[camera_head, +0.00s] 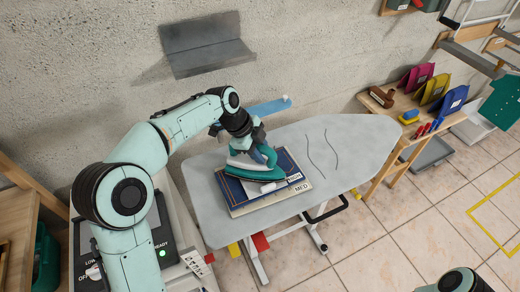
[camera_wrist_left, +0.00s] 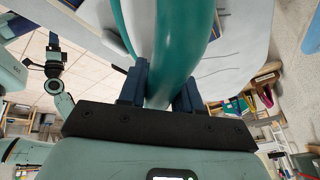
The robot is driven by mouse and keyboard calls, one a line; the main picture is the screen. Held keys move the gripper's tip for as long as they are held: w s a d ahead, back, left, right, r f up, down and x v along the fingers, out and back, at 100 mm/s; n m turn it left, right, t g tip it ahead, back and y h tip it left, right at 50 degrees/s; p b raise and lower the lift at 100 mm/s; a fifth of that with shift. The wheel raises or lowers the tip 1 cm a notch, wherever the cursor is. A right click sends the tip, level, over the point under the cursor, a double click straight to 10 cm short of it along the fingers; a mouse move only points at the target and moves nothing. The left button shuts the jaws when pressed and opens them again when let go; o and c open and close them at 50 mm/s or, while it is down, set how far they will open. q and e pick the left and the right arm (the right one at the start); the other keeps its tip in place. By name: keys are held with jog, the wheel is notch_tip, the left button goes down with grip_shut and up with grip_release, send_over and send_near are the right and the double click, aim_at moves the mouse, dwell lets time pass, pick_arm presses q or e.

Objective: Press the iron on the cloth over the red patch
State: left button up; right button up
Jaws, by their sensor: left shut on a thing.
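My left gripper (camera_head: 245,143) is shut on the handle of a teal and white iron (camera_head: 268,176). In the left wrist view the fingers (camera_wrist_left: 160,90) straddle the teal and white handle (camera_wrist_left: 175,30). The iron is over a dark blue panel (camera_head: 233,190) with a cream border marked HIGH and MED, on the grey ironing board (camera_head: 365,145). I cannot tell whether its sole touches the panel. No red patch shows on the board top; the iron and arm hide part of it. My right arm shows at the left wrist view's left side, its gripper unclear (camera_wrist_left: 53,42).
A red piece (camera_head: 261,242) and a yellow piece (camera_head: 234,250) show below the board's near edge. Two wavy lines mark the bare right half of the board. A wooden bench (camera_head: 400,118) with coloured holders stands at right. A grey metal shelf (camera_head: 207,57) is on the wall.

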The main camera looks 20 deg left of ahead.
pick_arm(q)
jog(key=shift+f+b, duration=0.4)
jog(key=shift+f, duration=0.15)
pick_arm(e)
jog(key=shift+s+f, duration=0.2)
jog(key=shift+f, duration=0.3)
pick_arm(q)
jog(key=shift+s+f, duration=0.1)
jog(key=shift+f, duration=0.25)
dwell(1.3)
jog(key=shift+r, duration=0.15)
dwell(4.2)
jog(key=shift+r+p, duration=1.1)
jog(key=shift+r, duration=0.85)
jog(key=shift+w+r+p, duration=0.2)
jog(key=shift+r+p, duration=0.9)
jog(key=shift+r, duration=1.1)
pick_arm(e)
jog(key=w+r, duration=0.3)
jog(key=r, duration=0.2)
jog(key=shift+r, duration=0.2)
